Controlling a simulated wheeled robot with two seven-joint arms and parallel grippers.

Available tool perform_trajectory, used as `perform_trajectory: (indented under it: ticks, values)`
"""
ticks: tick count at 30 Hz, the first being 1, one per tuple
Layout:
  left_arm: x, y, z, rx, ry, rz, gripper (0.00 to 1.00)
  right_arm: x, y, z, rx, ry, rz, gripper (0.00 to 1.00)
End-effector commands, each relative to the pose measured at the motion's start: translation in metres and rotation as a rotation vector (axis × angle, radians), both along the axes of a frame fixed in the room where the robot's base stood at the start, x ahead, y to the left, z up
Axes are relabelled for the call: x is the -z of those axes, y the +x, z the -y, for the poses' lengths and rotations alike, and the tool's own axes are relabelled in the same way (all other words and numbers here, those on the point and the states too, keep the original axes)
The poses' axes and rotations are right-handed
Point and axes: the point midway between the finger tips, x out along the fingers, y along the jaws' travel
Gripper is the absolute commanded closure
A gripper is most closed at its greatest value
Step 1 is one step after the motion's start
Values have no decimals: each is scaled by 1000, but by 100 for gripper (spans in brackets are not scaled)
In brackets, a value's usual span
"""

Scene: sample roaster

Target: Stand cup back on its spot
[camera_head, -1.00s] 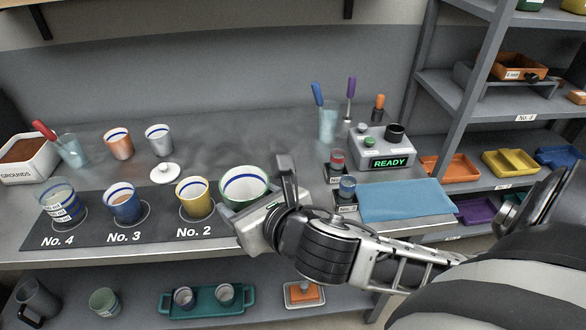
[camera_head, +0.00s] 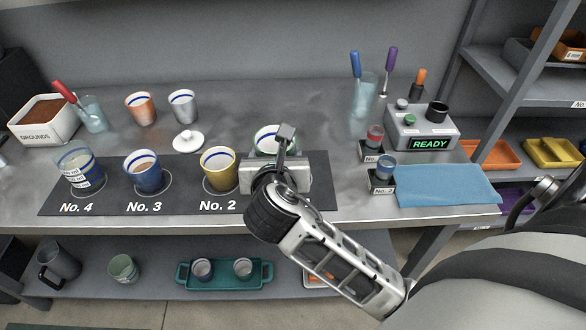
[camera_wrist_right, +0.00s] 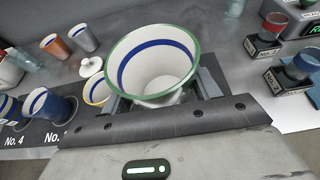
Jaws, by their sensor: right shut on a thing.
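A white cup with a green rim and a blue inner band (camera_head: 268,136) is at the right end of the dark mat (camera_head: 110,202), right of the yellow cup (camera_head: 220,170). My right gripper (camera_head: 275,165) is shut on it and hides its lower part. In the right wrist view the cup (camera_wrist_right: 152,65) sits between the fingers, mouth facing the camera, and looks empty. I cannot tell whether its base touches the mat. The spot beneath and its label are hidden by my gripper. My left gripper is not in view.
A blue cup (camera_head: 143,175) and a glass (camera_head: 79,175) stand on the mat to the left. A white lid (camera_head: 188,141) lies behind them. Two small jars on stands, a blue cloth (camera_head: 445,185) and a box reading READY (camera_head: 421,130) are to the right.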

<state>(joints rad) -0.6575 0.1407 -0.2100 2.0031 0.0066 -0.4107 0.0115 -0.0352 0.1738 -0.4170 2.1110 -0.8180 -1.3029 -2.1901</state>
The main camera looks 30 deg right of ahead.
Motion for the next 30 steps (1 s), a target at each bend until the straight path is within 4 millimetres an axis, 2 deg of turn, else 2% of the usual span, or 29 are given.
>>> perform_trajectory:
  ticks: [3, 6, 10, 16, 18, 23, 30]
  values:
    - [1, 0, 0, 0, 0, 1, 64, 13, 15, 28, 2, -4, 1, 72]
    - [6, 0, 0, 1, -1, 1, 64, 37, 23, 40, 1, -2, -3, 72]
    - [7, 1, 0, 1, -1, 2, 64, 53, 30, 52, 0, -1, 1, 72]
    - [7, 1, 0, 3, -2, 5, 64, 65, 36, 61, -2, 0, 2, 72]
    - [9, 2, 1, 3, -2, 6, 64, 74, 39, 67, -1, 0, 1, 72]
    - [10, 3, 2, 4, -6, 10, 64, 98, 38, 65, -2, 2, 0, 72]
    - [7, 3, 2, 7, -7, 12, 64, 101, 38, 65, -3, 0, 1, 72]
